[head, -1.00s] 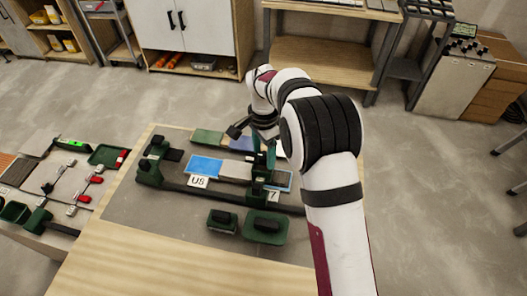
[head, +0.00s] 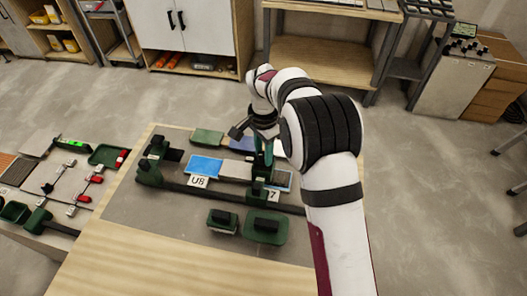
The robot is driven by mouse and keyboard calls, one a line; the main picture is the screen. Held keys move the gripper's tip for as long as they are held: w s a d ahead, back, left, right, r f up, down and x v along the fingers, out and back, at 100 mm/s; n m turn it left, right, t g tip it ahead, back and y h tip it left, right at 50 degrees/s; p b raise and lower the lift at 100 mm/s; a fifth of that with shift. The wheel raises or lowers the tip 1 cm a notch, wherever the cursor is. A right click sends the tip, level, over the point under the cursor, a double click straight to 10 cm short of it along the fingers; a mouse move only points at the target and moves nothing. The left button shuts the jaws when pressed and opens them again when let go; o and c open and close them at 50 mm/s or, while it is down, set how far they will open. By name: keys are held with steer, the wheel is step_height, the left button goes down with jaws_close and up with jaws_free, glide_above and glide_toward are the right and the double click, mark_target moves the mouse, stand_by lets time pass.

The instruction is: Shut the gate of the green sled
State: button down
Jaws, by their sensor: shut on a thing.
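The green sled (head: 259,187) sits on a dark rail toward the right of the bench fixture, near a label reading 7. A green upright part (head: 263,160), seemingly its gate, stands above the sled; its exact angle is too small to tell. My gripper (head: 265,148) reaches down over the sled from behind and is shut on this green part. The fingertips are small and partly hidden, so the contact is not clear.
A blue tile (head: 205,166) and a grey tile (head: 236,171) lie left of the sled. A green end block (head: 149,172) stands at the rail's left end. The wooden front of the bench is clear.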

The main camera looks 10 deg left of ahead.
steer(key=n, duration=0.8)
steer(key=shift+n, duration=0.4)
steer(key=n, duration=0.4)
steer(key=shift+n, duration=2.1)
steer(key=c, duration=0.5)
jaws_free()
